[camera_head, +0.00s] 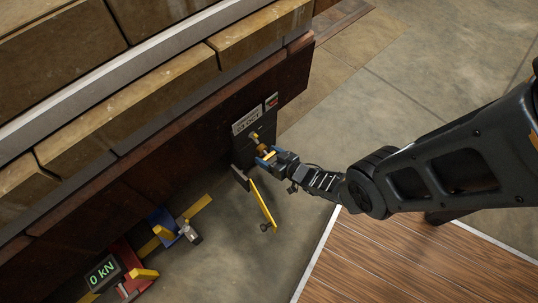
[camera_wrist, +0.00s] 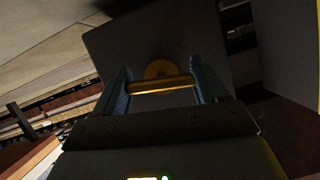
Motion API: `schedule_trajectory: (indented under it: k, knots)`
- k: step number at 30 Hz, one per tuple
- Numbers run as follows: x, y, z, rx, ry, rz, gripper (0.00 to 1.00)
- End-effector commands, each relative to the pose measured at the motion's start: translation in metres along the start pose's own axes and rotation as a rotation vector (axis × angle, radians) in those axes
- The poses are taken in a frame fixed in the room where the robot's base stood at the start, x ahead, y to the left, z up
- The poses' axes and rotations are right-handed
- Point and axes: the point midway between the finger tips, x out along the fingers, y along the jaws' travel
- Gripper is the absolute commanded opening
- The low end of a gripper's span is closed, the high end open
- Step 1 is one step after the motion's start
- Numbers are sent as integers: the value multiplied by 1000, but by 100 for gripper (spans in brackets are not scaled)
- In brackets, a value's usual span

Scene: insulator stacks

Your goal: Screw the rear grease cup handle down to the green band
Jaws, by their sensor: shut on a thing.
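The grease cup (camera_head: 254,136) is a small brass fitting on a dark plate under a white label at the end of the dark beam. In the wrist view its round brass body (camera_wrist: 160,70) shows behind a horizontal yellow handle bar (camera_wrist: 161,85). My gripper (camera_head: 268,157) is at the cup, and its two blue fingers (camera_wrist: 161,88) are shut on the handle, one at each end of the bar. The gripper covers part of the cup in the head view. I cannot make out the green band in either view.
A yellow lever (camera_head: 262,205) hangs just below my gripper. A blue device (camera_head: 163,224) and a red one with a "0 kN" display (camera_head: 102,272) stand at lower left. The label (camera_head: 247,121) sits above the cup. Open floor (camera_head: 400,85) lies to the right.

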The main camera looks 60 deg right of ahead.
Motion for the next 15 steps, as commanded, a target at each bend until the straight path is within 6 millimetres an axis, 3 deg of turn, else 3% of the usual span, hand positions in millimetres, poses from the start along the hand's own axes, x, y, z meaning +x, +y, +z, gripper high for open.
schedule_trajectory:
  k: [15]
  knots:
    - [1,0,-1,177,3,-77,42]
